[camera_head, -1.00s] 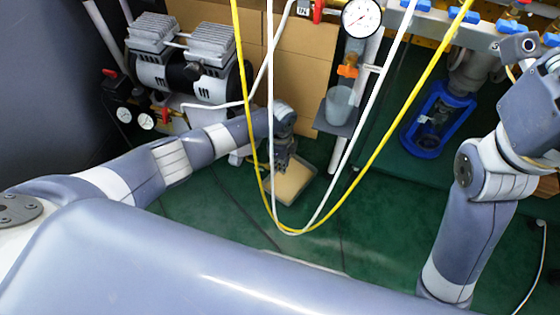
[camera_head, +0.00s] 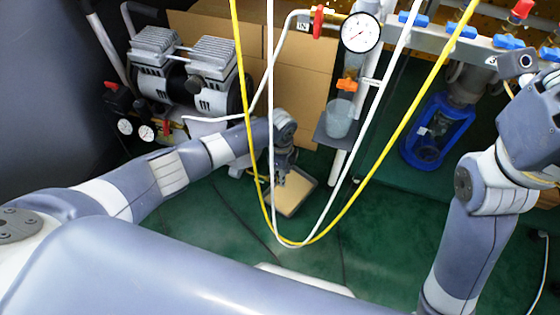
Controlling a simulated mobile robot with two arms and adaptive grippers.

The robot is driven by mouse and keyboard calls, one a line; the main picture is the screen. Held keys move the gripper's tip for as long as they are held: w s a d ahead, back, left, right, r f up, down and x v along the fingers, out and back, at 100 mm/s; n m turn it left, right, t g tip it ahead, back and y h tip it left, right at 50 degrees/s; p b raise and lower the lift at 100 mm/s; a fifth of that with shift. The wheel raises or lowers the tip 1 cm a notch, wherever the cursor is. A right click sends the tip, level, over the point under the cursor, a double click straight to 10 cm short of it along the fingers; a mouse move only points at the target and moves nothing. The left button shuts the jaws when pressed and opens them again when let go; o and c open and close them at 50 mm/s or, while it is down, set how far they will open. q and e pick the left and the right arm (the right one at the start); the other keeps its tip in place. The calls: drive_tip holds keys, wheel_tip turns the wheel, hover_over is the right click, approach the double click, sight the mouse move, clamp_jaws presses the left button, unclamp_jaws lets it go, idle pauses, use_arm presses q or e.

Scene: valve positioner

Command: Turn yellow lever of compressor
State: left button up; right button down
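My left arm reaches in from the left, passing in front of the compressor's lower side. My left gripper (camera_head: 281,172) points down, right of the compressor and well apart from the fitting. Its fingers are dark and too small to read.
A yellow hose (camera_head: 245,110) and white hoses (camera_head: 377,105) hang in front of my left gripper. A beige-topped tray (camera_head: 295,196) lies on the green floor beneath it. Cardboard (camera_head: 300,75), a large gauge (camera_head: 361,33) and a blue-framed device (camera_head: 435,130) stand behind.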

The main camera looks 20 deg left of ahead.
use_arm(q)
wheel_tip(320, 180, up, 10)
drive_tip(key=shift+r, duration=0.25)
drive_tip(key=shift+a, duration=0.1)
idle(0.5)
